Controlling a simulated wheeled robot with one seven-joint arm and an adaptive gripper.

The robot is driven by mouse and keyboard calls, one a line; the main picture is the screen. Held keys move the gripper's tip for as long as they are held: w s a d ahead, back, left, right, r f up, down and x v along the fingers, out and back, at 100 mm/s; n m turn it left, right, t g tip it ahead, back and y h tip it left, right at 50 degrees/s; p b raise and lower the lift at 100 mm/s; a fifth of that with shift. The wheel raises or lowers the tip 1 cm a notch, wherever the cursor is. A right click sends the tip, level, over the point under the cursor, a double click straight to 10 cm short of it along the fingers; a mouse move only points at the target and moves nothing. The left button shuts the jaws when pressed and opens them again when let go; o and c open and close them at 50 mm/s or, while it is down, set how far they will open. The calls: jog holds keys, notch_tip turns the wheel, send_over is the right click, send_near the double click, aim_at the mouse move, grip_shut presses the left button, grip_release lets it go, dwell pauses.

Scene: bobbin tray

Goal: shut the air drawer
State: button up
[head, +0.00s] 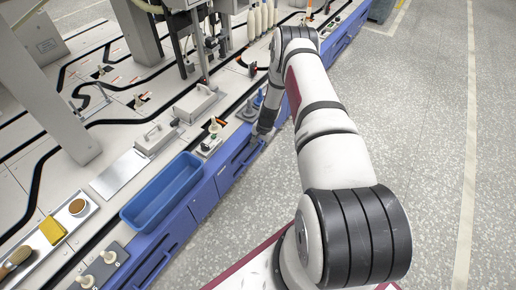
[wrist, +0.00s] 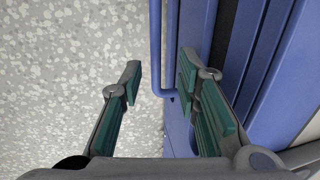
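In the wrist view a blue drawer front (wrist: 199,25) runs along the right, with a blue bar handle (wrist: 156,50) on its outer side. A dark gap lies between this front and the blue cabinet (wrist: 265,60), so the drawer stands out from it. I cannot read a label naming it the air drawer. My gripper (wrist: 160,75) is open and empty. Its fingers lie on either side of the handle's end in the picture; contact cannot be told. In the head view my gripper (head: 263,132) is small, beside the blue cabinet front (head: 205,198).
An empty blue bin (head: 163,190) sits on the machine's edge, left of my gripper. A tray (head: 45,245) with a brush and yellow block lies at the lower left. The speckled floor (head: 420,130) on the right is clear.

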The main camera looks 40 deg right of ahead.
notch_tip(320, 180, up, 9)
jog(key=s, duration=0.1)
jog(key=shift+s+d+r, duration=0.15)
jog(key=shift+s+d, duration=0.15)
jog(key=shift+s, duration=0.05)
dwell(0.3)
